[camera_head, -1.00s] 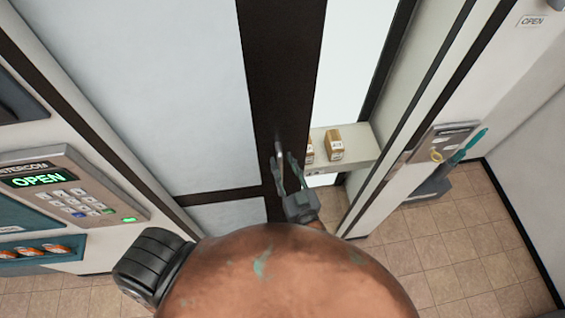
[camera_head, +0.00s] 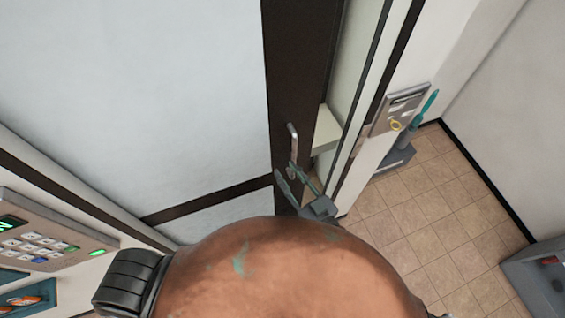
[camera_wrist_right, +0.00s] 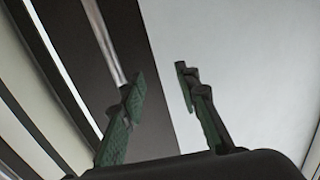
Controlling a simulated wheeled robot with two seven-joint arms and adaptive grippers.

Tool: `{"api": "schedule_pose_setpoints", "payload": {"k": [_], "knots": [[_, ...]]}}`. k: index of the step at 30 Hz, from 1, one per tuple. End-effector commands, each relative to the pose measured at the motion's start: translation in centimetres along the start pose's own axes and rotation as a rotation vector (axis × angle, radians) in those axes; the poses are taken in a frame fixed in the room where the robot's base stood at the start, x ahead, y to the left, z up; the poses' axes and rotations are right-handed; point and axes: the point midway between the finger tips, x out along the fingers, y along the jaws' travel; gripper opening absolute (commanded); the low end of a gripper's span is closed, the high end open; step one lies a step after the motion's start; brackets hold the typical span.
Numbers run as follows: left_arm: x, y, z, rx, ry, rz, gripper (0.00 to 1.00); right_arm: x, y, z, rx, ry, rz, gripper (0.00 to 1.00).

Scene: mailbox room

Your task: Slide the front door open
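The front door has a large white panel (camera_head: 150,90) and a dark brown edge strip (camera_head: 295,60). A vertical metal bar handle (camera_head: 292,138) is on this strip, and it also shows in the right wrist view (camera_wrist_right: 105,40). My right gripper (camera_head: 286,171) is at the lower end of the handle. In the wrist view its two fingers (camera_wrist_right: 160,82) are apart with nothing visible between them. The handle passes beside or behind the left finger there; contact cannot be told. My left gripper is not in view.
A narrow gap right of the door shows a pale shelf (camera_head: 326,130). Right of it is a wall post with a metal panel (camera_head: 400,110) and a teal-handled item. A keypad (camera_head: 40,240) is at lower left.

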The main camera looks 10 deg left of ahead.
Motion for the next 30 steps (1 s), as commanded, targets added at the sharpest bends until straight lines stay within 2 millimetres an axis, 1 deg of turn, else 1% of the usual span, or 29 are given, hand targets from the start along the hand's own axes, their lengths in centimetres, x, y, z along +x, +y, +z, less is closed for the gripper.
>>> {"api": "schedule_pose_setpoints", "payload": {"k": [1,15,30], "knots": [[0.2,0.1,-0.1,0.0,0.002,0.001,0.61,0.3,0.4,1.0,-0.004,-0.013,0.008,0.3],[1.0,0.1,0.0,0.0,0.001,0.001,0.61,1.5,3.8,9.3,-0.023,-0.129,0.068,0.3],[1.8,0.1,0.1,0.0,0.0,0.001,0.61,1.5,7.4,17.9,-0.031,-0.25,0.124,0.3]]}}
